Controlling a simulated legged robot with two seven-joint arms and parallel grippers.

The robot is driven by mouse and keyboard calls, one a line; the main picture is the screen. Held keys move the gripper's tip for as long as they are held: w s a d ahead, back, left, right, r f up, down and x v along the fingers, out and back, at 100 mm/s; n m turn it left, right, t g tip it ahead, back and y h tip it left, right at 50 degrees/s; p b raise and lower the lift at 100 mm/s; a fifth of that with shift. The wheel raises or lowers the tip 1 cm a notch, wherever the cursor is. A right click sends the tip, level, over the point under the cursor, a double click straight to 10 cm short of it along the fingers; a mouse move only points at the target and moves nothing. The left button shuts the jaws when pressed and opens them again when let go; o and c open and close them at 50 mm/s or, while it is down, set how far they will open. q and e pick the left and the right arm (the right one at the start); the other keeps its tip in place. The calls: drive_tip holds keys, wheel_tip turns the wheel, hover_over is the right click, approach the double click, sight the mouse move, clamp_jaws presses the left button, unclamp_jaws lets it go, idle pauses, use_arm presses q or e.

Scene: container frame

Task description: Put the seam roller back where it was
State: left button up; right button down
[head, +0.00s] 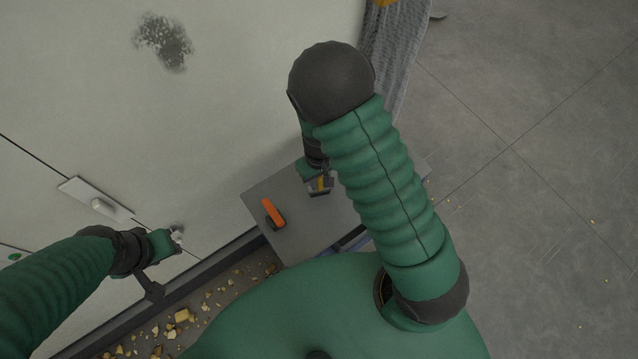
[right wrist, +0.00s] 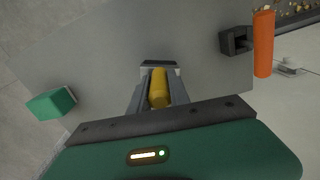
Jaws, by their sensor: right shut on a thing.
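The seam roller, with a yellow handle (right wrist: 159,88) and a dark head beyond it, is between the fingers of my right gripper (right wrist: 158,98). In the head view my right gripper (head: 319,184) points down over the grey tabletop (head: 292,228), shut on the yellow handle. I cannot tell whether the roller touches the tabletop. My right arm hides the table's right part. My left gripper (head: 177,237) is at the lower left by the pale wall, away from the table; its jaws are too small to read.
An orange-handled tool with a black end (head: 273,212) is on the tabletop, left of my right gripper. A green block (right wrist: 50,105) shows at the left in the right wrist view. Yellowish rubble (head: 182,316) lies on the floor. Bare tabletop lies between the tools.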

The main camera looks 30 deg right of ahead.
sight(319, 190)
drive_tip(key=f, duration=0.2)
drive_tip(key=s+f, duration=0.1)
drive_tip(key=shift+a, duration=0.35)
drive_tip(key=c, duration=1.2)
unclamp_jaws()
drive_tip(key=shift+w+d, duration=0.15)
drive_tip(key=shift+d, duration=0.05)
drive_tip(key=shift+c, duration=0.2)
use_arm(q)
drive_tip(key=shift+s+r, duration=0.2)
drive_tip(key=shift+s, duration=0.05)
use_arm(e)
drive_tip(key=shift+r, duration=0.35)
drive_tip(key=r, duration=0.6)
drive_tip(key=r+p, duration=0.1)
drive_tip(key=r, duration=0.4)
drive_tip(key=shift+s+a+r, duration=0.1)
drive_tip(key=shift+s+r, duration=0.1)
drive_tip(key=shift+r, duration=0.15)
use_arm(q)
wheel_tip(319, 190, down, 2)
drive_tip(key=b, duration=0.3)
drive_tip(key=shift+a, duration=0.15)
use_arm(e)
drive_tip(key=s+r+t, duration=0.2)
drive_tip(key=s+r, duration=0.2)
drive_tip(key=s, duration=0.2)
drive_tip(key=shift+a+r+t, duration=0.15)
drive_tip(key=shift+r+t, duration=0.15)
